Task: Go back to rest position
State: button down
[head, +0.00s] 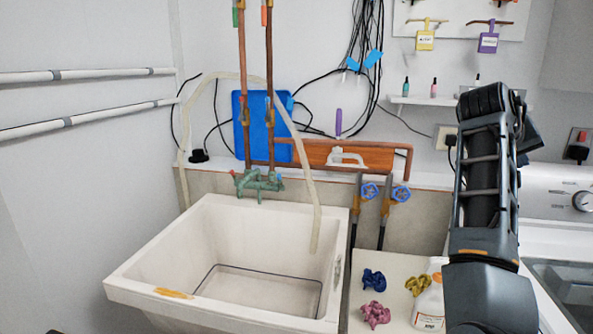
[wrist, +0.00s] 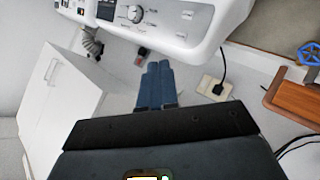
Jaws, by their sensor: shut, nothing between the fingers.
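My arm stands raised at the right of the head view, in front of the wall and the white machine. My gripper (wrist: 158,66) shows in the wrist view as two blue-grey fingers side by side. The fingers are shut with nothing between them. They point toward the wall below the machine's control panel, and they appear to be in free air. In the head view I cannot make out the fingertips.
A white sink (head: 232,262) stands at the centre left. A white machine (head: 548,200) stands at right. A small shelf (head: 440,101) is behind.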

jog(key=s+a+f+n+t, duration=0.1)
jog(key=s+f+n+t, duration=0.15)
jog(key=f, duration=0.75)
jog(key=s+a+f+n+t, duration=0.15)
jog(key=s+f, duration=0.25)
jog(key=f, duration=0.5)
jog(key=s+a+f+n+t+y, duration=0.3)
jog(key=s+a+f, duration=0.3)
jog(key=s+f, duration=0.45)
jog(key=s+a+f+t+y, duration=0.1)
jog(key=s+a+y, duration=0.1)
jog(key=s+a, duration=0.35)
jog(key=s+a+f+y, duration=0.2)
jog(key=s, duration=0.6)
jog(key=s+a+f+t+y, duration=0.1)
jog(key=s+a, duration=0.2)
jog(key=s, duration=0.4)
jog(key=s+a+r+m+y, duration=0.1)
jog(key=s+a+r, duration=0.35)
jog(key=s, duration=0.45)
jog(key=s+a+r+m+y, duration=0.1)
jog(key=s+a+r+y, duration=0.15)
jog(key=s+r, duration=0.5)
notch_tip(320, 180, down, 12)
jog(key=s+b, duration=0.1)
jog(key=b, duration=0.9)
jog(key=shift+a+r+m+t+h, duration=0.2)
jog(key=shift+m+t+h, duration=0.1)
jog(key=shift+t+h, duration=0.1)
